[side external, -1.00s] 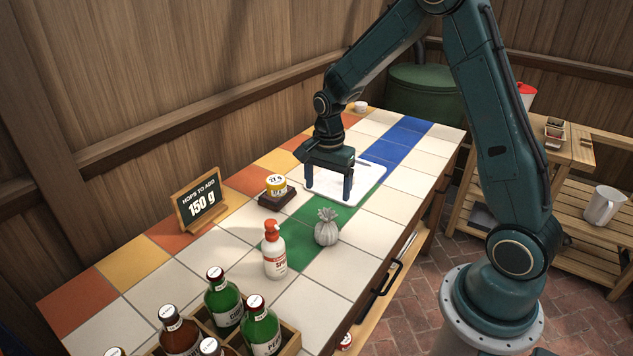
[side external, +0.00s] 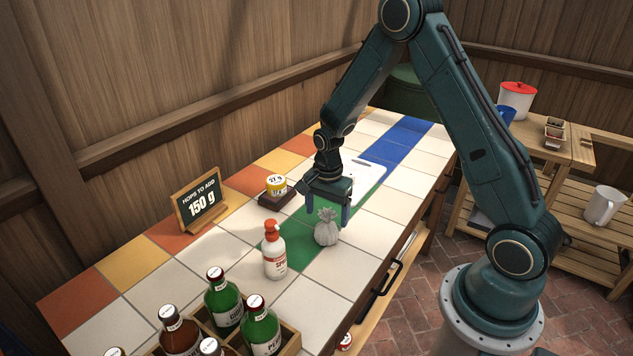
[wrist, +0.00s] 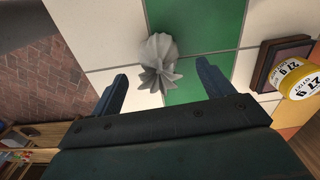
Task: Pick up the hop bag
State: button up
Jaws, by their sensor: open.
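The hop bag (side external: 326,232) is a small grey sack with a gathered, ruffled top. It stands upright on the tiled counter, at the edge of the green tiles. In the wrist view the hop bag (wrist: 158,58) lies ahead of my gripper (wrist: 162,88), between the lines of the two spread fingers. The fingers do not appear to touch it.
A white spray bottle with a red top (side external: 274,252) stands close left of the bag. A crate of bottles (side external: 290,338) is in front. A white board (side external: 368,172) lies farther back.

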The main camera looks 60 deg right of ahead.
aim_at(327, 227)
jog(key=shift+f, duration=0.3)
jog(key=shift+s+f, duration=0.1)
jog(key=shift+f, duration=2.5)
jog(key=c, duration=1.1)
jog(key=shift+o, duration=0.2)
jog(key=shift+r, duration=0.15)
notch_tip(327, 227, up, 20)
